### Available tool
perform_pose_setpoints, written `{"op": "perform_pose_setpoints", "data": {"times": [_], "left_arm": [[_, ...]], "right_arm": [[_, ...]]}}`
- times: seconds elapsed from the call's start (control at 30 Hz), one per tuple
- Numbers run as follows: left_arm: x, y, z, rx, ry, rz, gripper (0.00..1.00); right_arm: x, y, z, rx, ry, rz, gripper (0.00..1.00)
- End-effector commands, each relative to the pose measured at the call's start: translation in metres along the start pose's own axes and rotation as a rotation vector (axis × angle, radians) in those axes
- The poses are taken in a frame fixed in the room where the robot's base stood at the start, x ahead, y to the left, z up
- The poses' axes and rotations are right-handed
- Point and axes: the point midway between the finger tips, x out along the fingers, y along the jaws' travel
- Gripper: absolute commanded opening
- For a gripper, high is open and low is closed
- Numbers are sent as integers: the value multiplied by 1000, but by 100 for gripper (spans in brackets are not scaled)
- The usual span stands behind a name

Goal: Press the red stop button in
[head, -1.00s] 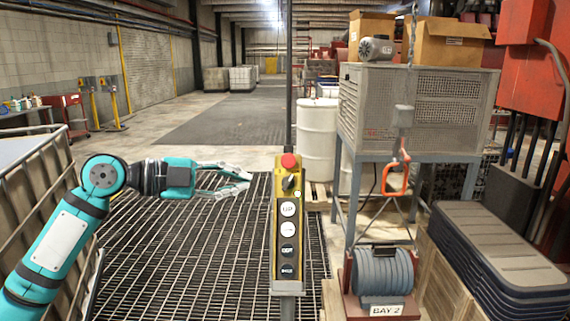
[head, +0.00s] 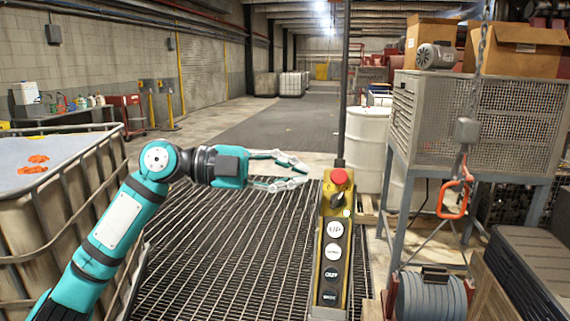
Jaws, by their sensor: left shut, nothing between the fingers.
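The red stop button (head: 340,177) is a round cap at the top of the yellow and black pendant box (head: 333,262), which hangs upright right of centre. My left gripper (head: 305,174) reaches in from the left with its fingers pointing right. Its fingers are shut and empty. Their tips are a short gap left of the red button in the picture, about level with it, and do not appear to touch it. How far they are from it in depth is hard to tell. My right gripper is not in view.
A dark key-like switch and several round buttons sit below the red one. An orange hook (head: 455,195) on a chain and a mesh cage (head: 480,120) on legs stand to the right. A caged tank (head: 60,205) is at the left. The floor grating (head: 235,255) is clear.

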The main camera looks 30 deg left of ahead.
Motion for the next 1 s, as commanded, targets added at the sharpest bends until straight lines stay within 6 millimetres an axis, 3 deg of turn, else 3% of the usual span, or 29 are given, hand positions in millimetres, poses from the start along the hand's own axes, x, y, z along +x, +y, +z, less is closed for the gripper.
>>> {"op": "perform_pose_setpoints", "data": {"times": [0.1,0.3,0.57,1.0], "left_arm": [[27,-6,-4,1,4,1,0],[64,-5,2,-3,0,0,0],[69,-2,34,-2,-2,0,0],[71,1,40,0,-1,-1,0]], "right_arm": [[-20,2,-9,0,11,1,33],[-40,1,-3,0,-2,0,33],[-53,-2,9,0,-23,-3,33],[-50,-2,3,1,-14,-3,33]]}}
